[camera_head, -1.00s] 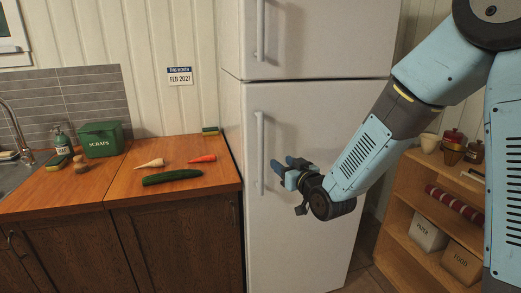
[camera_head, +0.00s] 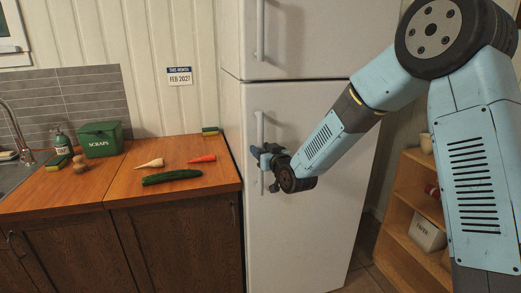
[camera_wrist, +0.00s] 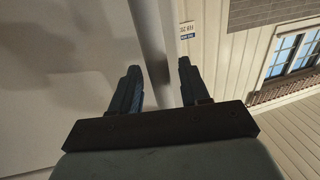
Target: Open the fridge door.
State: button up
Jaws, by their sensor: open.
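The white fridge (camera_head: 310,115) stands in the middle of the head view, with an upper door (camera_head: 320,35) and a larger lower door (camera_head: 300,225), both shut. The lower door has a vertical bar handle (camera_head: 260,128) near its left edge. My gripper (camera_head: 259,156) is at this handle, covering part of it. In the wrist view, my gripper (camera_wrist: 158,68) is open, with one dark finger on each side of the handle (camera_wrist: 152,35). The bar passes between the fingers, with a gap visible on both sides. Its contact with the palm is hidden.
A wooden counter (camera_head: 125,187) with a cucumber (camera_head: 172,177), carrots and a green scraps bin (camera_head: 99,139) stands left of the fridge. A wooden shelf (camera_head: 398,215) stands at the right, partly behind my arm. The upper door has its own handle (camera_head: 261,30).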

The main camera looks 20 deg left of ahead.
jog(key=shift+w+a, duration=0.4)
jog(key=shift+w, duration=0.05)
jog(key=shift+c, duration=0.4)
grip_shut()
